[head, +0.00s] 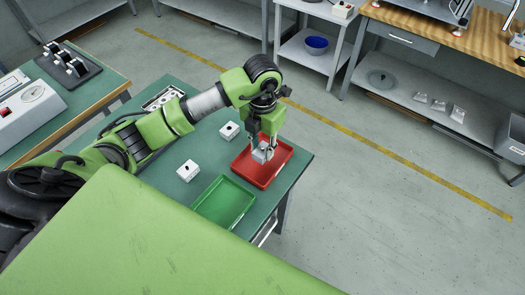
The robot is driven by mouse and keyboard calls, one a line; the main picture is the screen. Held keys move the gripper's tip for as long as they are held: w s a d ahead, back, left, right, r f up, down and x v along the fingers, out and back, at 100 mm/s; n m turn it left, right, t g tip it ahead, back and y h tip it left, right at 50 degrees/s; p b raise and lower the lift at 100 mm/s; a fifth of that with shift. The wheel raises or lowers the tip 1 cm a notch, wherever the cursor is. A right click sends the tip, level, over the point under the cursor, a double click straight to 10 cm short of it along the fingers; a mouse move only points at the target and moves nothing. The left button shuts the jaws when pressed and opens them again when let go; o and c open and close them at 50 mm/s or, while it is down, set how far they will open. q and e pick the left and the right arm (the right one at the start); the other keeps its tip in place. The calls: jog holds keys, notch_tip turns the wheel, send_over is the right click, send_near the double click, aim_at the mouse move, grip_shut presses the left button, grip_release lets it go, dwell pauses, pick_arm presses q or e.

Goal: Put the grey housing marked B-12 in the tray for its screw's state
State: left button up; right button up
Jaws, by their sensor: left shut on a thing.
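My left gripper (262,147) reaches in from the left and points down, shut on a small grey housing (262,155). The gripper and housing are over the red tray (277,176); I cannot tell whether the housing touches the tray's floor. The green tray (224,203) beside it, nearer to me, looks empty. Two other pale grey housings stand on the green table, one at the back (229,131) and one further left and nearer (188,170), each with a dark spot on top. No marking such as B-12 is readable. My right gripper is out of view.
The green table (167,197) has bare room around the two standing housings. A holder with dark round slots (163,98) lies at its back left. A side table with a device (27,107) stands at left. A wooden-topped bench (440,35) and shelf with a blue bowl (316,44) are beyond the floor.

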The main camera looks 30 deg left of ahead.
aim_at(263, 154)
pick_arm(q)
jog(key=shift+w+a+f, duration=0.1)
jog(key=shift+w+f, duration=0.2)
jog(key=shift+f, duration=0.1)
notch_tip(263, 154, down, 3)
jog(key=shift+p, duration=0.6)
jog(key=shift+a+f, duration=0.1)
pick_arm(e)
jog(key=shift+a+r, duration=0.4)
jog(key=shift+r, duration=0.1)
pick_arm(q)
jog(key=shift+f+b, duration=0.2)
jog(key=shift+b, duration=0.1)
jog(key=o, duration=1.1)
jog(key=shift+r, duration=0.1)
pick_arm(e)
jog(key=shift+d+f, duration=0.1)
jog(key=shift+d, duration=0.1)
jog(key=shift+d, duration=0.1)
